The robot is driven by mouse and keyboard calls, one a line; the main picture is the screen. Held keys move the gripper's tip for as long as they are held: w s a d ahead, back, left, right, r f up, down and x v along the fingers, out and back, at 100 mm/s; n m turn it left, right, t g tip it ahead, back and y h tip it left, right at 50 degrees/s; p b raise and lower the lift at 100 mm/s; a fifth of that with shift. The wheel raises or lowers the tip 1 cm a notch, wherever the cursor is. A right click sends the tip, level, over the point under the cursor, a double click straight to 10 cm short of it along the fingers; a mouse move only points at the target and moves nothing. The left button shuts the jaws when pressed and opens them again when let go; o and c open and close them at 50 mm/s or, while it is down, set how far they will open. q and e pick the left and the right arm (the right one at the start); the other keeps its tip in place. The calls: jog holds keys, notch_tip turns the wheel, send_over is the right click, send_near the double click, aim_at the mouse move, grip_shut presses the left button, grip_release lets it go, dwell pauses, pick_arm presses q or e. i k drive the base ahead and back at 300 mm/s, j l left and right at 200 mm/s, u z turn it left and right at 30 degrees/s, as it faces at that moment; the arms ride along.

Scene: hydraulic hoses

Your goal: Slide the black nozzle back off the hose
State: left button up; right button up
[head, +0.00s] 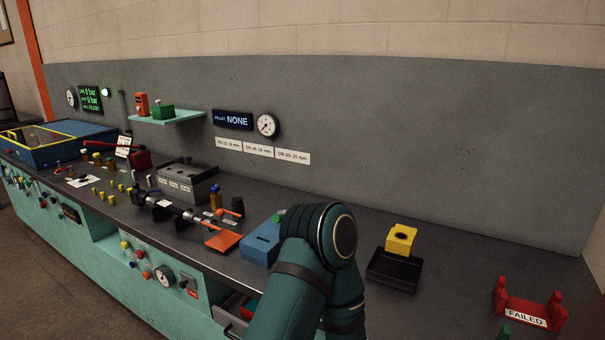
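A dark, slim assembly with silver and black parts (172,209) lies along the front of the bench, left of the middle. It is too small to tell whether any part of it is the black nozzle or the hose. Neither gripper can be made out. A teal arm of mine rises from the bottom edge and bends in front of the bench, hiding part of the worktop.
A grey block with labels (186,182) stands behind the assembly. An orange plate (222,240) and a blue box (262,241) are to its right. Farther right are a black tray (394,270), a yellow block (400,239) and a red FAILED holder (528,310). Bare worktop lies between them.

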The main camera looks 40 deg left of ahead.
aim_at(137, 195)
jog(key=u, duration=2.45)
jog(key=i+j+z, duration=0.1)
jog(key=i+j, duration=0.5)
jog(key=i, duration=0.2)
jog(key=i+j+z, duration=0.1)
jog(key=i+j, duration=0.5)
jog(key=i, duration=0.2)
